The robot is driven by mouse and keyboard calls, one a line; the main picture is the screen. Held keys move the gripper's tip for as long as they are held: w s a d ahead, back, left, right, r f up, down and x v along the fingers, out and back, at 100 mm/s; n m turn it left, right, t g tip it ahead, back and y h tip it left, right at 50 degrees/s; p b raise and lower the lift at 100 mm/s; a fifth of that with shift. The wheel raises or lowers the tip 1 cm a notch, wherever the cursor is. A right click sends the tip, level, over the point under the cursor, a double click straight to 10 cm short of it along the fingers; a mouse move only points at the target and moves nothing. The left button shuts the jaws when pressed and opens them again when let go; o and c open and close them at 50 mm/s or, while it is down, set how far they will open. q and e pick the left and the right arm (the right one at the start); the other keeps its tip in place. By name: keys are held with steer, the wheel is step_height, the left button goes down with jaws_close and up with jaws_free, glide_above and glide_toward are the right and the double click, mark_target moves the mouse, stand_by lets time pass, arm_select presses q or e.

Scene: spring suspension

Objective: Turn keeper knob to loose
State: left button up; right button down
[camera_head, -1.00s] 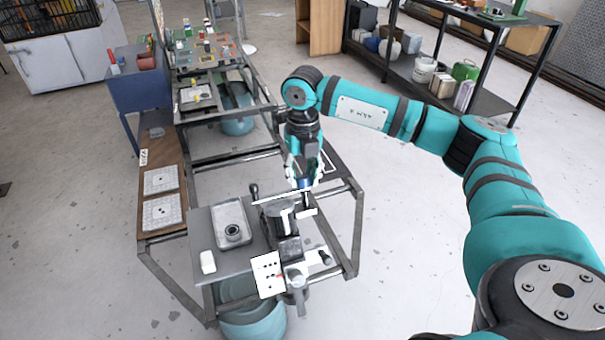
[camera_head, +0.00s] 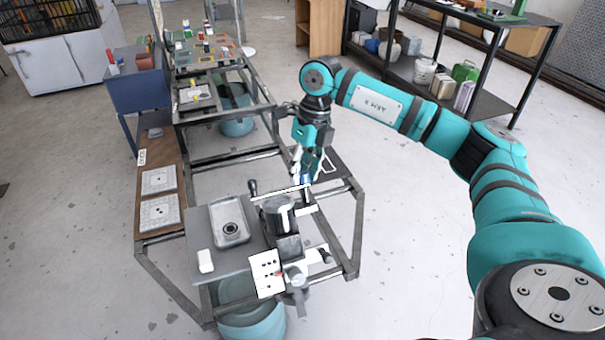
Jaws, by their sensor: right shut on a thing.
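My right gripper (camera_head: 306,172) comes down from above at the back right of the near bench fixture. Its fingers are shut on a small blue-topped knob, which I take to be the keeper knob (camera_head: 306,184); the fingers hide much of it. A dark stem shows just below the fingertips. The knob stands behind and right of a grey metal cylinder (camera_head: 275,214). A thin white strip (camera_head: 280,192) runs just left of the fingertips. The knob's markings are too small to read. My left gripper is not in view.
A metal tray with a ring part (camera_head: 231,238) and a white block (camera_head: 205,261) are on the left plate. A dark-knobbed lever (camera_head: 253,188) stands behind the cylinder. A white panel with dots (camera_head: 267,274) is in front. Open frame bars (camera_head: 360,225) border the right.

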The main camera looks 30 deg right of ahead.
steer(key=n+y, duration=0.1)
steer(key=n, duration=0.1)
steer(key=n+b, duration=0.1)
steer(key=n, duration=0.1)
steer(key=shift+w+d+g+y, duration=0.1)
steer(key=shift+g+y, duration=0.2)
steer(key=shift+y, duration=0.1)
steer(key=n+g+y+b, duration=0.1)
steer(key=n, duration=0.3)
steer(key=shift+n, duration=0.3)
steer(key=shift+n+g+y+b, duration=0.35)
steer(key=shift+n+g, duration=0.25)
steer(key=shift+n, duration=0.6)
steer(key=shift+w+n+g, duration=0.1)
steer(key=shift+n+g, duration=0.5)
steer(key=shift+n, duration=0.9)
steer(key=c, duration=1)
jaws_free()
steer(key=shift+d, duration=0.1)
steer(key=shift+v, duration=3.75)
